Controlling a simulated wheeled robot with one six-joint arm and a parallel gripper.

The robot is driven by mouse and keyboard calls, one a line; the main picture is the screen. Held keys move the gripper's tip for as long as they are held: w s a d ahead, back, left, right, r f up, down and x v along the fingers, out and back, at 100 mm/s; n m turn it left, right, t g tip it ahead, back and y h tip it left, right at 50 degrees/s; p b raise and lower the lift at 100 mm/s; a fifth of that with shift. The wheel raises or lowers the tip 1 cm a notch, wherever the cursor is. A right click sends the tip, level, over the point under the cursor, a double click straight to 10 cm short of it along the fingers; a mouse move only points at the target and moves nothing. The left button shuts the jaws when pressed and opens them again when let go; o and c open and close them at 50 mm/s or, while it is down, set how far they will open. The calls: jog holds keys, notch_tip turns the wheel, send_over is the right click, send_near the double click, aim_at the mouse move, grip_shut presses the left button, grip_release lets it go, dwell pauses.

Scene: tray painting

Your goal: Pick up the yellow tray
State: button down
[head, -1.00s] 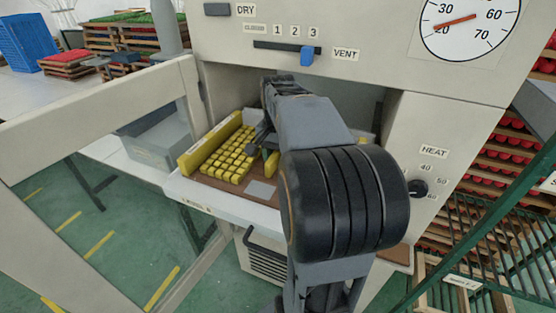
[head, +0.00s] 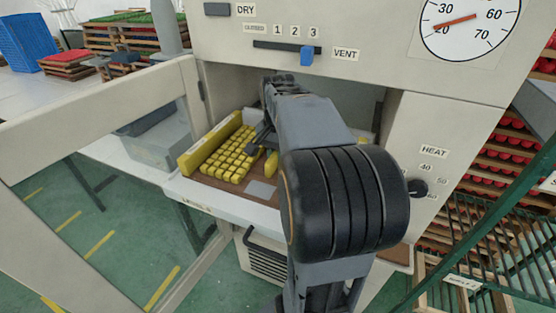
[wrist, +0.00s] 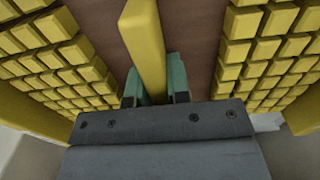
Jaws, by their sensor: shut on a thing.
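The yellow tray (head: 188,162) has yellow side walls, a brown floor and rows of yellow blocks. It sits in the open chamber of the cabinet, on a pale shelf, in the head view. In the wrist view its yellow central bar (wrist: 144,40) rises between two fields of blocks. My gripper (wrist: 156,92) has its green-padded fingers on either side of this bar and is shut on it. In the head view my arm hides the right part of the tray and most of the gripper.
The cabinet door (head: 95,110) stands open at the left. A vent slider (head: 307,56) and a heat knob (head: 418,187) are on the cabinet front. A grey bin (head: 160,145) is behind the door. Racks of red items (head: 510,130) stand at the right.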

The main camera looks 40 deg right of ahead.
jog(key=shift+r, duration=0.15)
jog(key=shift+r, duration=0.4)
notch_tip(320, 180, up, 2)
jog(key=shift+r, duration=0.1)
jog(key=s+a+r+b, duration=0.1)
jog(key=s+a+r, duration=0.2)
jog(key=a+r, duration=0.6)
jog(key=a, duration=0.4)
jog(key=shift+s+a+r, duration=0.25)
jog(key=shift+s+r, duration=0.15)
